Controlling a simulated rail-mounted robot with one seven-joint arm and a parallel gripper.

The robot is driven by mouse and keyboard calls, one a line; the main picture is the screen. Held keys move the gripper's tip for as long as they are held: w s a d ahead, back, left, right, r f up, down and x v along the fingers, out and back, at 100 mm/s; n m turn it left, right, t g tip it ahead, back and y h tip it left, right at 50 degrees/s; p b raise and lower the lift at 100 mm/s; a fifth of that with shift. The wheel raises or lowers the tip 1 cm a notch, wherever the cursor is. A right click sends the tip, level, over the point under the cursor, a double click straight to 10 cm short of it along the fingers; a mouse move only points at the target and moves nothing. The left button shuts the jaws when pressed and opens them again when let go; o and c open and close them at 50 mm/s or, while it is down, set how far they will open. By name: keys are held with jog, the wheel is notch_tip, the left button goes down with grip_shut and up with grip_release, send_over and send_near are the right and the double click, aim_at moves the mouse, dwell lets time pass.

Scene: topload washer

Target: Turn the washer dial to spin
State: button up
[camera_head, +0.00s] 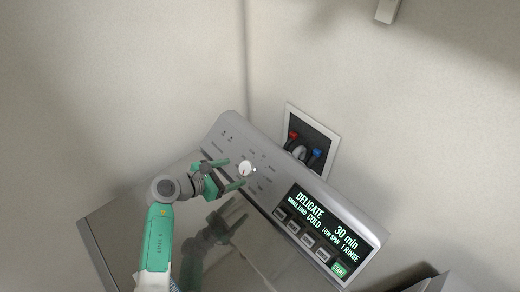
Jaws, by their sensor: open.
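The washer dial (245,167) is a small round pale knob on the grey sloped control panel (226,133) of the top-load washer. Small dark labels surround it, too small to read. My gripper (232,173) is open at the dial, with one green finger above-left of it and the other below-left. I cannot tell whether either finger touches the dial. The panel's display (325,222) reads DELICATE, 30 min, COLD, LOW SPIN and 1 RINSE.
Several square buttons (308,240) and a green START button (339,268) lie along the display's lower edge. The glossy washer lid (255,262) is below the panel. A recessed wall box (311,143) with red and blue valves sits behind. Pale walls close off the corner.

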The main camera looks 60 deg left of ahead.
aim_at(244, 170)
jog(key=x, duration=0.4)
jog(key=b+x, duration=0.1)
jog(key=x, duration=0.2)
jog(key=shift+s+f, duration=0.1)
jog(key=shift+f, duration=0.25)
jog(key=c, duration=1)
